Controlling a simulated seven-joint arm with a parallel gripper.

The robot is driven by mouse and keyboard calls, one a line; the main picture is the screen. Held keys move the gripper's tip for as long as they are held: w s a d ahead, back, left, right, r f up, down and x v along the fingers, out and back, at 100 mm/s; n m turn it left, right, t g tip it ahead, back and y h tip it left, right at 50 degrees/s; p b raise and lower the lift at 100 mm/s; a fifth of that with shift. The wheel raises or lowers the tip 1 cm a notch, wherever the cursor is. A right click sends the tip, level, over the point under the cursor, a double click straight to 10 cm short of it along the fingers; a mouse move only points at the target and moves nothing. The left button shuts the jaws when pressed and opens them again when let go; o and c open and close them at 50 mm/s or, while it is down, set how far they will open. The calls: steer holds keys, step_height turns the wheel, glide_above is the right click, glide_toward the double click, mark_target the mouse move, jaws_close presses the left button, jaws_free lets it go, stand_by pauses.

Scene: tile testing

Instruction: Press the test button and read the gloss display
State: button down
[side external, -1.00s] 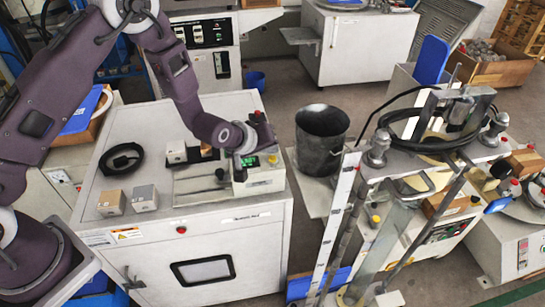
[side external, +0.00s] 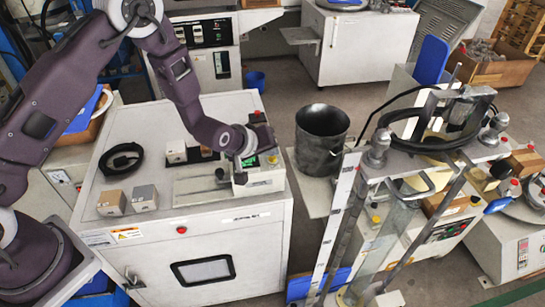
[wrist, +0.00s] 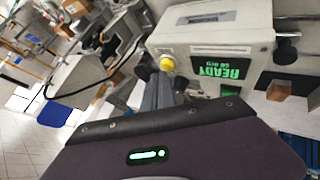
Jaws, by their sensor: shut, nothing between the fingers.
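The gloss meter (side external: 262,183) is a pale box on the white cabinet top, under my wrist in the side view. In the wrist view the meter (wrist: 215,38) shows a lit green display (wrist: 222,68), upside down, reading "READY" with a smaller line that looks like "60 DEG". A yellow round button (wrist: 167,63) stands on the meter beside the display. My gripper (wrist: 160,85) is shut and empty, with its fingertips close to the button; I cannot tell whether they touch. In the side view my wrist hides the fingertips; the display (side external: 250,161) shows as a green patch.
Two small tile blocks (side external: 112,202) (side external: 145,197) sit at the cabinet's front left, with a black coil (side external: 122,158) behind. Another block (side external: 176,151) stands left of the meter. A dark metal bucket (side external: 322,138) and a tall frame stand to the right.

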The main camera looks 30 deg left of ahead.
mark_target(270, 161)
steer(key=shift+f, duration=0.5)
stand_by(0.6)
steer(key=shift+r, duration=0.9)
step_height(270, 161, up, 5)
steer(key=shift+r, duration=0.1)
stand_by(0.4)
stand_by(0.4)
